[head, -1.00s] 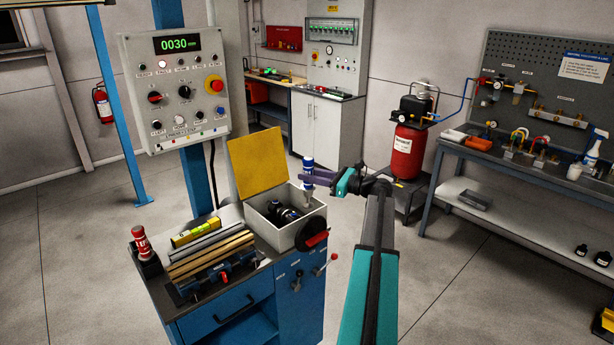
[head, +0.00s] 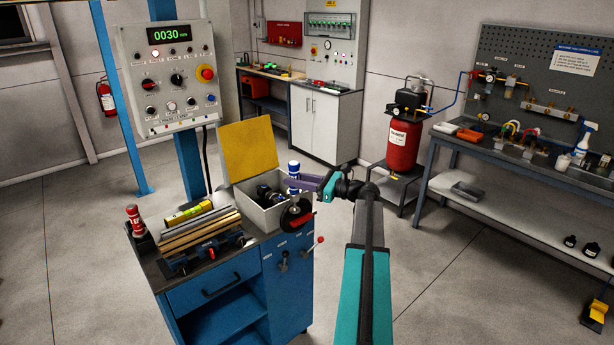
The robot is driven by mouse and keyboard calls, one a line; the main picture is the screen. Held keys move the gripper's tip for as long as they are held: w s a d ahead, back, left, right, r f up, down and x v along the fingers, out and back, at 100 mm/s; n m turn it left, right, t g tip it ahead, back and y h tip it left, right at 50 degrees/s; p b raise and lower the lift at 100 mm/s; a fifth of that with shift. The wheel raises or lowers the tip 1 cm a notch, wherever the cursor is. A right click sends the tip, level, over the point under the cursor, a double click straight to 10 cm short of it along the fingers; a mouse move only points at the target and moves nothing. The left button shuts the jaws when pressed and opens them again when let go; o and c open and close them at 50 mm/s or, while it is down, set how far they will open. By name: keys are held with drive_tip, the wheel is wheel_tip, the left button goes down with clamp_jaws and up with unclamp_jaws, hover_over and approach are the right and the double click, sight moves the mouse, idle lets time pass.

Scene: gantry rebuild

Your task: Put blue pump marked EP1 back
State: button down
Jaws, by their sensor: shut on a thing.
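My gripper (head: 308,183) is shut on a small blue and white cylinder (head: 294,169), which seems to be the pump. It is held upright. No EP1 mark can be read at this size. It is over the right end of an open grey box (head: 258,217) on the blue cabinet. Its lower end is hard to make out, so I cannot tell whether it touches the box or what is inside. A dark part with some blue (head: 268,194) lies in the box. The box's yellow lid (head: 249,147) stands open at the back.
A black wheel with a red handle (head: 296,218) is at the box's front right. Wooden strips (head: 200,238), a yellow level (head: 188,215) and a red bottle (head: 134,216) are on the cabinet's left. A control panel (head: 168,75) stands behind.

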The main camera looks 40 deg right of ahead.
drive_tip(key=w+a+f+n+g+y+b, duration=0.15)
drive_tip(key=a+f, duration=0.25)
drive_tip(key=a, duration=0.5)
drive_tip(key=w+a+f+n+y+b, duration=0.1)
drive_tip(key=a+f+b, duration=0.15)
drive_tip(key=a, duration=0.65)
drive_tip(key=w+a+f+n+g+y+b, duration=0.1)
drive_tip(key=w+a+f+y+b, duration=0.1)
drive_tip(key=a+f, duration=0.5)
drive_tip(key=s+a+f+n+g+y+b, duration=0.1)
drive_tip(key=s+a+f+b, duration=0.1)
drive_tip(key=a, duration=1)
drive_tip(key=s+a+f+n+g+y+b, duration=0.1)
drive_tip(key=s+a+f+g+b, duration=0.1)
drive_tip(key=a, duration=0.9)
drive_tip(key=shift+s+a+f+y, duration=0.3)
drive_tip(key=shift+a+f+y, duration=0.05)
drive_tip(key=shift+f, duration=0.4)
drive_tip(key=shift+a+n+g, duration=0.2)
drive_tip(key=shift+n+g, duration=0.05)
drive_tip(key=shift+n, duration=0.1)
